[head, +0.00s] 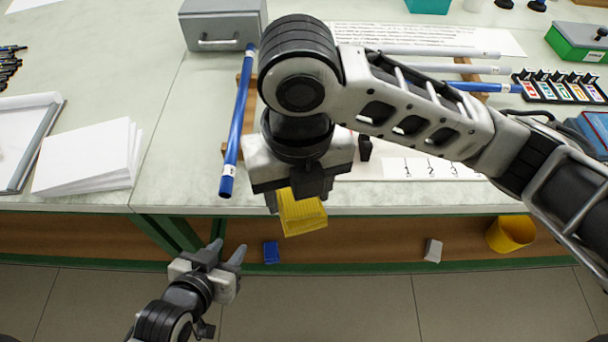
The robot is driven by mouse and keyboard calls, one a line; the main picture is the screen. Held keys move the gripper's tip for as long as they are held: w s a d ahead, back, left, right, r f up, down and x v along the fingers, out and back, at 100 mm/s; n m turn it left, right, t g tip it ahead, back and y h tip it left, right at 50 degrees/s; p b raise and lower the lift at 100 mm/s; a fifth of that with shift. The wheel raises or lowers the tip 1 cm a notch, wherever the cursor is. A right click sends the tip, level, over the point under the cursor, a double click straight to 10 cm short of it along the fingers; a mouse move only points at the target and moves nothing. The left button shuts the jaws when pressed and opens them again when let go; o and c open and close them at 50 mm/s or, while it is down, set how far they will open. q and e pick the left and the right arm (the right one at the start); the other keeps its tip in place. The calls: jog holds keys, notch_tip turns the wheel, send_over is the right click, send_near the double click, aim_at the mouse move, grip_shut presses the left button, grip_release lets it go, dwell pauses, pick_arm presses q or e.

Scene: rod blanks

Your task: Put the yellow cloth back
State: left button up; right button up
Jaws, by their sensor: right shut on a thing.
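The yellow cloth (303,216) hangs below my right gripper (298,190), which is shut on it at the front edge of the bench. The gripper hides the cloth's upper part. My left gripper (228,252) is empty and low in front of the bench, with its two fingers apart.
A blue rod (236,130) lies on a wooden rack at the bench's left part; grey rods (440,51) and another blue rod (485,87) lie to the right. White paper (95,155) lies at left. A yellow bin (510,233) and small blue block (271,252) are below the benchtop.

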jog(key=shift+a+n, duration=0.2)
jog(key=shift+n, duration=0.3)
jog(key=w+f, duration=0.3)
jog(key=w, duration=0.1)
jog(key=w+f, duration=0.3)
jog(key=w, duration=0.1)
jog(key=w+d+f, duration=0.1)
jog(key=w+f, duration=0.2)
jog(key=w, duration=0.1)
jog(key=shift+w+d, duration=0.1)
jog(key=shift+w, duration=0.3)
jog(key=shift+w+f, duration=0.35)
jog(key=shift+f, duration=1.65)
jog(key=shift+f, duration=0.15)
jog(key=o, duration=0.9)
